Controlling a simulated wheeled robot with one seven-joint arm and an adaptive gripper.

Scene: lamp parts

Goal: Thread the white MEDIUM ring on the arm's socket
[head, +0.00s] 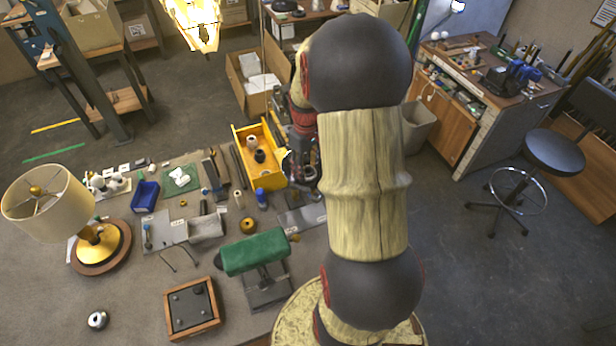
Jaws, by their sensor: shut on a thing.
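My gripper (290,168) is small and dark at the far end of my arm, beside the right side of the yellow tray. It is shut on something. A pale curved edge shows at its tip, but I cannot tell whether this is the white medium ring. My arm hides part of that area. I cannot make out the lamp arm's socket. A small whitish ring-like part (97,320) lies alone at the bench's near left; its size class is unclear. Several white parts (108,184) stand at the bench's left back.
The yellow tray (239,148) holds small dark and pale cylinders. A green shade on a grey stand (255,253), a cream-shaded lamp (48,203) and a wood-framed plate (192,308) stand on the bench. A blue bin (146,195) and small tools crowd its middle.

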